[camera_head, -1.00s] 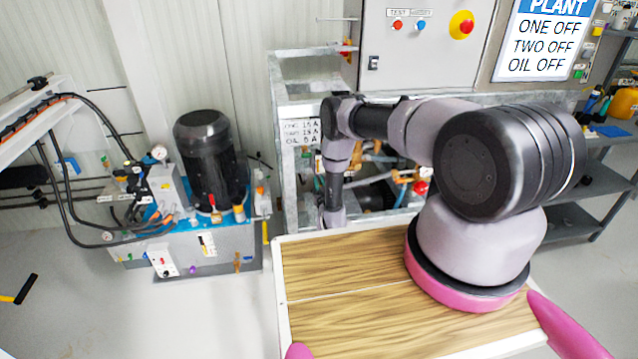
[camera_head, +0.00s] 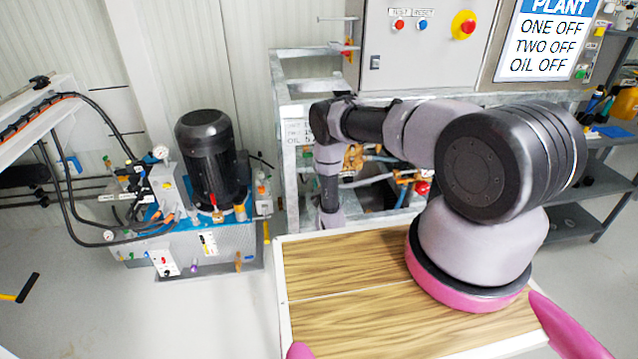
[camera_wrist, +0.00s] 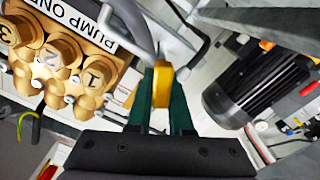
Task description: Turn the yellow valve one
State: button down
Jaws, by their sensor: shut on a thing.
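The yellow valve handle (camera_wrist: 161,84) stands between the fingertips in the wrist view. My gripper (camera_wrist: 161,104), with dark green fingers, is shut on it. The lower part of the handle lies between the fingers. The valve body under the handle cannot be clearly made out. In the head view my forearm reaches down behind the wooden board, and both the gripper and the yellow handle are hidden there.
Brass pump caps numbered 1, 2 and 3 (camera_wrist: 68,65) and a "PUMP ONE" label (camera_wrist: 88,20) lie left of the gripper. A grey pipe arches close by. A black motor (camera_wrist: 262,88) is on the right. A metal frame (camera_head: 283,110) surrounds the reaching arm.

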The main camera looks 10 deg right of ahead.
jog(key=shift+s+a+f+n, duration=0.1)
jog(key=shift+a+f+n, duration=0.05)
jog(key=shift+n, duration=0.75)
jog(key=c, duration=1.1)
grip_release()
jog(key=s, duration=1)
jog(key=shift+s, duration=0.4)
